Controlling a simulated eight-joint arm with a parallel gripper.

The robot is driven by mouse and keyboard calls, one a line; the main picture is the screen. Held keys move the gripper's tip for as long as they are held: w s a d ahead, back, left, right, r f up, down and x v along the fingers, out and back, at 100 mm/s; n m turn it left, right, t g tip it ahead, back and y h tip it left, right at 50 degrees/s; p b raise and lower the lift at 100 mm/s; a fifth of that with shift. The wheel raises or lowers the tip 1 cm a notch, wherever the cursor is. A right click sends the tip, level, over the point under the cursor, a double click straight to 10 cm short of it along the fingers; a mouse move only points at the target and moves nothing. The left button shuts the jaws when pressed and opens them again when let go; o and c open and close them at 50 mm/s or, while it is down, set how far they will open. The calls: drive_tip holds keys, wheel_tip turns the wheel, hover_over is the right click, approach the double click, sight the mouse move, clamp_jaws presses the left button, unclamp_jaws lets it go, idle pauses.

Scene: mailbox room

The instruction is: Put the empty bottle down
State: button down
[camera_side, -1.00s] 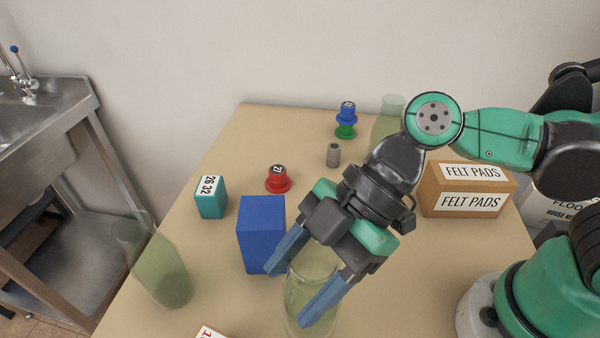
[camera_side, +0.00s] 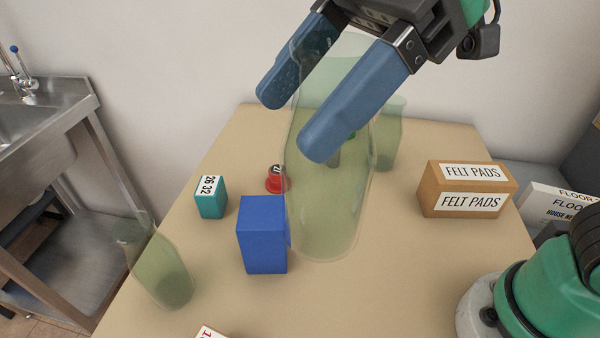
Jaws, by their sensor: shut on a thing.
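My gripper (camera_side: 294,122) is at the top, its two blue fingers shut on a translucent green bottle (camera_side: 325,220). The bottle is held nearly upright, its lower end hanging below the fingers. It appears raised above the table (camera_side: 420,270), though the gap beneath it is hard to judge. It looks see-through and empty. A second green bottle (camera_side: 160,270) stands at the left front of the table. A third (camera_side: 389,145) stands farther back, partly hidden by the held one.
A blue block (camera_side: 262,235), teal box (camera_side: 210,198) and red piece (camera_side: 274,180) lie left of the held bottle. A felt pads box (camera_side: 468,190) is at right. A white card (camera_side: 210,332) shows at the front edge. Front-centre table is clear.

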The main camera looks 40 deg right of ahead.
drive_tip(key=w+d+r+m+t+h, duration=0.1)
drive_tip(key=w+d+m+t+h, duration=0.3)
drive_tip(key=d+m, duration=0.5)
drive_tip(key=w+d+m+t+h, duration=0.2)
drive_tip(key=d+m+t+h, duration=0.3)
drive_tip(key=d+m, duration=0.4)
drive_tip(key=s+d+r+m+g+h, duration=0.3)
drive_tip(key=d+r+m+g+h, duration=0.15)
drive_tip(key=d+m, duration=0.4)
drive_tip(key=s+d+r+m+g+h, duration=0.35)
drive_tip(key=d+m+g, duration=0.25)
drive_tip(key=d+m, duration=0.3)
wheel_tip(320, 180, down, 20)
drive_tip(key=n, duration=0.1)
drive_tip(key=shift+w+d+h, duration=0.4)
drive_tip(key=shift+d, duration=0.05)
drive_tip(key=shift+f, duration=0.1)
drive_tip(key=shift+c, duration=0.8)
unclamp_jaws()
